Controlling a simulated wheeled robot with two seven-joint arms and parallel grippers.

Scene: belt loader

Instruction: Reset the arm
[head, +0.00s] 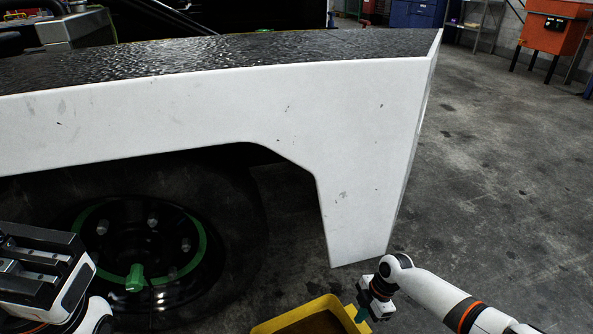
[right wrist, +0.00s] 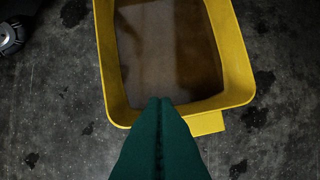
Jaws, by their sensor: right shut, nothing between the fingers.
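My right gripper (head: 361,313) shows at the bottom of the head view, right of centre, beside the right edge of a yellow bin. In the right wrist view its green fingers (right wrist: 160,103) are pressed together with nothing between them. Their tips overlap the near rim of the bin in that picture. Part of my left arm's end (head: 42,272), with dark and metal parts in a white housing, shows at the lower left of the head view. I cannot make out its fingertips.
The yellow bin (right wrist: 240,75) stands open on the dark, stained floor (head: 480,190). The loader's white side panel (head: 375,150) fills the middle, above a black wheel with a green ring (head: 200,245). An orange cabinet (head: 550,28) stands far right. The floor on the right is clear.

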